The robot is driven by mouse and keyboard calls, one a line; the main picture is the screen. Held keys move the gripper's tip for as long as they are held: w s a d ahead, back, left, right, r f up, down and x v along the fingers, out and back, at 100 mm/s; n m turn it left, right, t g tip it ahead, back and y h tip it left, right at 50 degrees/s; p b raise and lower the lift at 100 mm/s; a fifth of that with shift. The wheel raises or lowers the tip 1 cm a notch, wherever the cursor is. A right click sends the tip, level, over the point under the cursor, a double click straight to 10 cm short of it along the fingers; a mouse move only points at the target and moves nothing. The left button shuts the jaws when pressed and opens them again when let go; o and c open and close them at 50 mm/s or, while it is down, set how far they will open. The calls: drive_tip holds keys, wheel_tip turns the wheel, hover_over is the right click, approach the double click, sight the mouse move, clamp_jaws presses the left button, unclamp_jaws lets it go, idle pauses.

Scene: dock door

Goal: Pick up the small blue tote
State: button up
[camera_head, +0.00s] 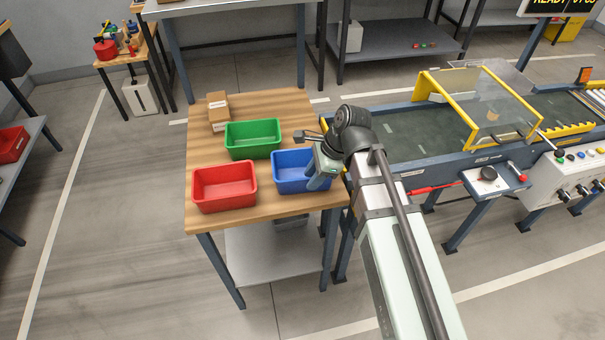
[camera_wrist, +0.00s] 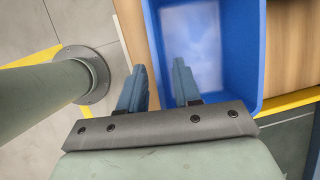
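The small blue tote (camera_head: 290,180) stands upright on the wooden table, its right end hidden behind my arm in the head view. My gripper (camera_wrist: 160,85) is over one side wall of the blue tote (camera_wrist: 235,95). In the wrist view one finger is outside the wall and the other is inside the tote, with gaps showing between fingers and wall. The fingers are apart and not closed on it. The part of the tote I see inside is empty.
A red tote (camera_head: 224,190) stands left of the blue one and a green tote (camera_head: 252,140) behind it. Small brown boxes (camera_head: 218,110) lie at the table's back left. The wooden table (camera_head: 200,142) adjoins a conveyor (camera_head: 410,132) with a yellow-framed clear guard on the right.

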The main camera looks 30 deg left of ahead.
sight(299, 193)
drive_tip(key=shift+x, duration=2.3)
drive_tip(key=shift+a+r, duration=0.1)
drive_tip(key=shift+a, duration=0.05)
clamp_jaws()
